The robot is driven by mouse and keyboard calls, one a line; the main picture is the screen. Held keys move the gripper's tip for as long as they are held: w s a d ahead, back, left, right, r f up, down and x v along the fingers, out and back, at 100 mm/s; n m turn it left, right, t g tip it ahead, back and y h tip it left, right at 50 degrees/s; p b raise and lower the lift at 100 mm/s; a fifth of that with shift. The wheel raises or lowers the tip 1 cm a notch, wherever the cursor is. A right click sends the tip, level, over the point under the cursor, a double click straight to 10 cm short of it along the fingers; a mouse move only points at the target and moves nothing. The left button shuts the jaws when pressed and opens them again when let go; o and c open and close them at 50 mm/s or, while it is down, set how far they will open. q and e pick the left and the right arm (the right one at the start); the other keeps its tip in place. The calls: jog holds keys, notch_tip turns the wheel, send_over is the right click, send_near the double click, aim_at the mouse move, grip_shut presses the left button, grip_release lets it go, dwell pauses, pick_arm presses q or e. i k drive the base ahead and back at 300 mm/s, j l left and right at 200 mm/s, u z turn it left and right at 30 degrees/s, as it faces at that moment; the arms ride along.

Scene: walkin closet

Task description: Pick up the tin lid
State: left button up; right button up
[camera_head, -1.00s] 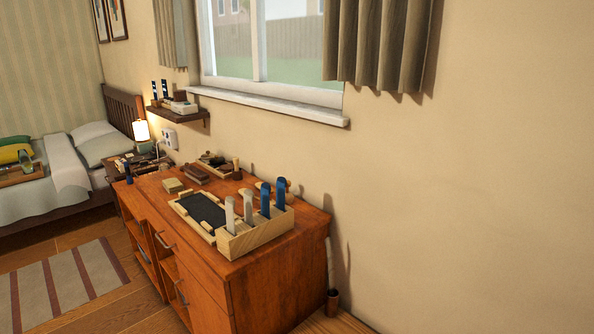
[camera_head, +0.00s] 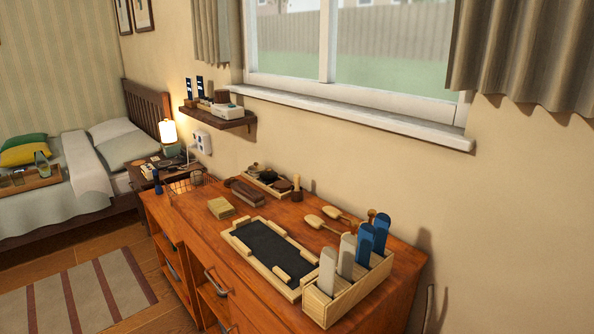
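I cannot make out a tin lid for certain. A small tray (camera_head: 257,181) at the back of the wooden dresser (camera_head: 204,231) holds small dark round items, too small to identify. A dark rounded item (camera_head: 283,186) sits at its right end. Neither of my grippers is in view.
On the dresser are a wooden frame with a dark mat (camera_head: 244,240), a box with upright white and blue items (camera_head: 355,296), a pale block (camera_head: 220,208), a wire basket (camera_head: 191,184) and wooden spoon-like tools (camera_head: 318,222). A wall shelf (camera_head: 219,121) and windowsill (camera_head: 360,120) jut out above. A striped rug (camera_head: 87,294) covers the floor at left.

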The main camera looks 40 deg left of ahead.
aim_at(228, 184)
jog(key=j+z, duration=0.2)
jog(key=j, duration=1.25)
jog(key=k+j+z, duration=0.15)
jog(key=j, duration=1.25)
jog(key=i, duration=0.05)
